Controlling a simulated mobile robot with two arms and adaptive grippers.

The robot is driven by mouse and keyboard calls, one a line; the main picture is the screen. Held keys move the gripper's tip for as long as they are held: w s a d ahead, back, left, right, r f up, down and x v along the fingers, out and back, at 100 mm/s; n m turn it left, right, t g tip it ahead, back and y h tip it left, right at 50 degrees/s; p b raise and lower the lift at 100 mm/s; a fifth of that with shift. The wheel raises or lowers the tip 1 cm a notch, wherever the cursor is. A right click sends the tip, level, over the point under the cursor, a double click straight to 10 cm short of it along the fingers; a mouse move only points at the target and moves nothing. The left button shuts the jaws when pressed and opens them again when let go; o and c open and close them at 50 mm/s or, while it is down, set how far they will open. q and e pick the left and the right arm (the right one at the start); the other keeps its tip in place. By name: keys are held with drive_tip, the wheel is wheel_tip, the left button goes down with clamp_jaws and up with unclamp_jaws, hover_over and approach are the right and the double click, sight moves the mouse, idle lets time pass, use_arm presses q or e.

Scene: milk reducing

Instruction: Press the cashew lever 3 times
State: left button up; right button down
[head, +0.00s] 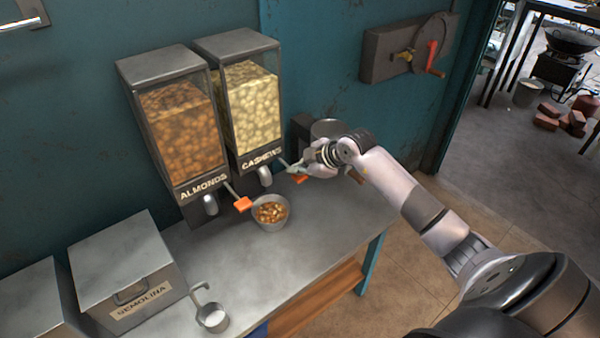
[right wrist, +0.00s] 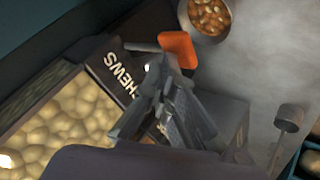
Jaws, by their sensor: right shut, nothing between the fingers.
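The cashew dispenser (head: 249,105) stands against the teal wall, full of pale nuts, with the word CASHEWS on its front. Its orange-tipped lever (head: 299,178) sticks out at the lower right and also shows in the right wrist view (right wrist: 178,48). My right gripper (head: 292,170) is shut and empty, with its fingertips right at the lever. In the right wrist view the fingers (right wrist: 165,75) lie close beside the orange tip; I cannot tell whether they touch it. My left gripper is not in view.
The almond dispenser (head: 180,130) with its orange lever (head: 242,204) stands to the left. A metal bowl of nuts (head: 270,212) sits on the metal table (head: 240,270) in front. A semolina box (head: 125,270) and a ladle (head: 211,316) are at the front left.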

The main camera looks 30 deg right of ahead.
drive_tip(key=shift+f, duration=0.65)
idle(0.4)
drive_tip(key=shift+r+p, duration=1.7)
drive_tip(key=shift+r, duration=0.05)
wheel_tip(320, 180, up, 5)
drive_tip(key=p, duration=0.4)
drive_tip(key=shift+p, duration=0.4)
